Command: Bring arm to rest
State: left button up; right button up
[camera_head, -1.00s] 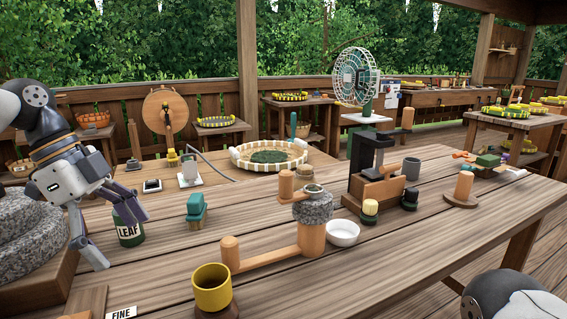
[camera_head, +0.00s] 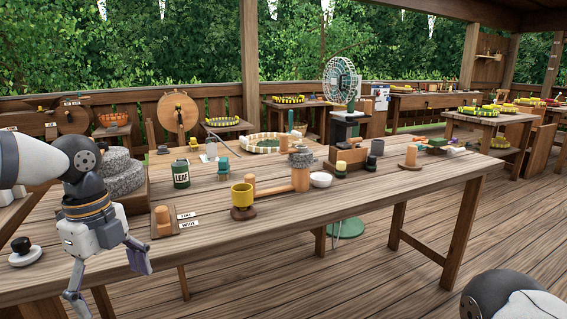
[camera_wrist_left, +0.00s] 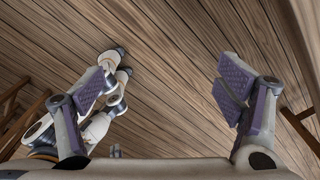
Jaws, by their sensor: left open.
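My left gripper (camera_head: 108,276) hangs in front of the near left edge of the wooden table (camera_head: 330,217), pointing down and empty.
On the table stand a grey stone mill (camera_head: 122,172), a green LEAF can (camera_head: 181,174), a yellow cup (camera_head: 242,196), a wooden-handled stone grinder (camera_head: 300,170) and a white bowl (camera_head: 321,180). A white base with a black knob (camera_head: 24,250) sits at far left. Open floor lies at right.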

pick_arm(q)
jog(key=s+a+f+m+y, duration=0.1)
jog(key=a+f+m+y, duration=0.15)
jog(key=f+m, duration=0.35)
jog(key=a+f+m+y, duration=0.1)
jog(key=f+m+y, duration=0.2)
jog(key=f+m, duration=0.3)
jog(key=s+d+f+m+t, duration=0.3)
jog(key=s+f+m, duration=0.7)
jog(key=m, duration=0.7)
jog(key=s+d+f+m+g+h, duration=0.1)
jog(key=s+d+m, duration=0.1)
jog(key=s+m, duration=0.5)
jog(key=s+d+f+m+g+h+p, duration=0.1)
jog(key=s+d+f+m+g+h, duration=0.1)
jog(key=s+m, duration=0.5)
jog(key=s+d+f+m+g+h, duration=0.1)
jog(key=s+m, duration=0.5)
jog(key=s, duration=0.6)
jog(key=shift+s+d+f+m+g+h, duration=0.3)
jog(key=shift+s+d+m+g+h, duration=0.15)
jog(key=shift+d+g, duration=0.2)
pick_arm(e)
jog(key=w+r, duration=0.2)
jog(key=w, duration=0.1)
jog(key=shift+w+t, duration=0.2)
jog(key=shift+t, duration=0.2)
